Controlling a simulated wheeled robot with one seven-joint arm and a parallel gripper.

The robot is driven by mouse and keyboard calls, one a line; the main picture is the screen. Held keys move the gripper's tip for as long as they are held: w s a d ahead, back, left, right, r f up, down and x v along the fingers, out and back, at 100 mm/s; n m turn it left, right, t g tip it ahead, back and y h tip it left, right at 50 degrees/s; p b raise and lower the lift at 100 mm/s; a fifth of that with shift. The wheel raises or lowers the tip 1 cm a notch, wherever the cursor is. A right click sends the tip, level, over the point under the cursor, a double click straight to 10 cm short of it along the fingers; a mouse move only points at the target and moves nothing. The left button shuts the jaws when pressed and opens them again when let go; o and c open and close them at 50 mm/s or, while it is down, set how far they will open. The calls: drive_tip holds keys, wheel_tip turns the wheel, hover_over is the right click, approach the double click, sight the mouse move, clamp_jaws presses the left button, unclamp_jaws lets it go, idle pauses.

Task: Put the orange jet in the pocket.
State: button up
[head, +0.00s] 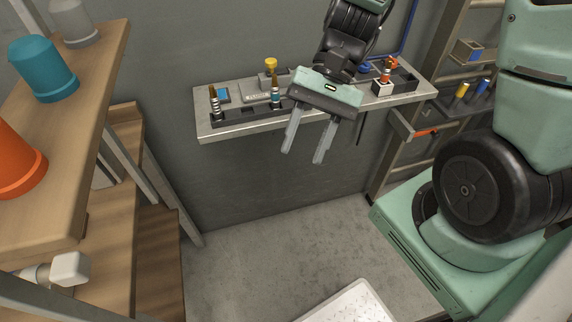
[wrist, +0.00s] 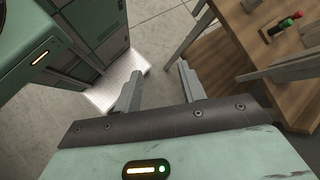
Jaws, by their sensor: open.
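My gripper (head: 304,153) is open and empty, its two grey fingers pointing down in front of the wall shelf (head: 215,132). In the wrist view its fingers (wrist: 158,80) are apart with only floor between them. A small orange-topped piece (head: 391,63), which may be the orange jet, stands at the right of the shelf near a white block and a dark tray (head: 404,82). It is too small to be sure. A dark slotted rack (head: 240,117) runs along the shelf's front left, partly hidden by my gripper. I cannot tell which opening is the pocket.
A wooden rack at left holds a teal cup (head: 43,68) and an orange cup (head: 18,160). Yellow-topped (head: 271,65) and blue-banded (head: 276,98) fittings stand on the wall shelf. A red-handled item (head: 426,132) sits below right. The floor (head: 270,255) is partly clear.

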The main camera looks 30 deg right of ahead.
drive_tip(key=s+a+r+n+t+h, duration=0.3)
drive_tip(key=a+n+h, duration=0.4)
drive_tip(key=n, duration=0.6)
drive_tip(key=shift+s+n+t, duration=0.4)
drive_tip(key=shift+s+t, duration=0.5)
drive_tip(key=shift+s, duration=0.35)
